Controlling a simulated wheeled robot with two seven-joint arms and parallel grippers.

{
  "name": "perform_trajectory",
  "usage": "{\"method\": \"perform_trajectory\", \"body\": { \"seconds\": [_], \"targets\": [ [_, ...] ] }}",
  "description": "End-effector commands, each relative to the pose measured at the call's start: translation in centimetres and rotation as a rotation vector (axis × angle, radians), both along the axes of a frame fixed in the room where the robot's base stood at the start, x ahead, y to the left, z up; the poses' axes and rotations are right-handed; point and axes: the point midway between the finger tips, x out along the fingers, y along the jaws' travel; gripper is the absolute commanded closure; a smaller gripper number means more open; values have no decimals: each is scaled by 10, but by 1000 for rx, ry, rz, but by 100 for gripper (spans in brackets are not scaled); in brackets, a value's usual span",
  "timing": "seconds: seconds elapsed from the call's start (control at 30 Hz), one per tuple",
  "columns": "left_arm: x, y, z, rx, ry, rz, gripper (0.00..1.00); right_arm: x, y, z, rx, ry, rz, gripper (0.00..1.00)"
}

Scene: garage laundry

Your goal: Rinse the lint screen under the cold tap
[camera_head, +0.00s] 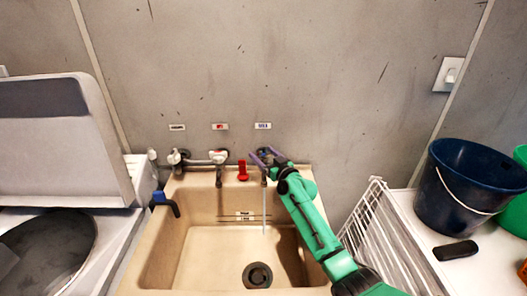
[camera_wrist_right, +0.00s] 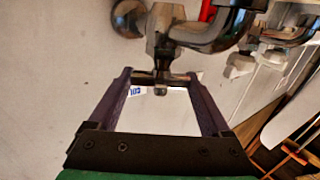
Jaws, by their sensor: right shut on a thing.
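My right gripper (camera_head: 265,154) is at the right-hand tap, under the wall label with blue lettering (camera_head: 263,126). In the right wrist view its purple fingers (camera_wrist_right: 160,76) stand on either side of the tap's small metal cross handle (camera_wrist_right: 162,77), and it is shut on that handle. A thin pale stream of water (camera_head: 264,211) falls from this tap into the beige sink (camera_head: 178,232). I cannot make out a lint screen in either view. My left gripper is not in view.
A white wire rack (camera_head: 372,230), a navy bucket (camera_head: 462,190) and a black block (camera_head: 455,250) are at the right.

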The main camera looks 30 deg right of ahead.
Motion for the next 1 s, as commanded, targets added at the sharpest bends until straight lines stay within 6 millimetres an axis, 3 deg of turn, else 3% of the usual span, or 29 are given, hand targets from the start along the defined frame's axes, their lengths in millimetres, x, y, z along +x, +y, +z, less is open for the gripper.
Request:
{"method": "perform_trajectory", "body": {
  "seconds": [0.03,0.1,0.43,0.47,0.5,0.8,1.0],
  "targets": [
    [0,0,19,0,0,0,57,0,1,8,6,4,-21,73],
    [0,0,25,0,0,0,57,-1,1,7,4,3,-44,73],
    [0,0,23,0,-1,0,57,-1,1,2,-2,-1,-58,73],
    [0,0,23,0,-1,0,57,-1,1,2,-3,-1,-58,6],
    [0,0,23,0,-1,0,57,-1,1,2,-2,-1,-58,0],
    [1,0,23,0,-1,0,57,-5,2,1,-1,-1,-57,0],
    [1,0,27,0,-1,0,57,-34,1,1,-2,1,-57,0]
  ]
}}
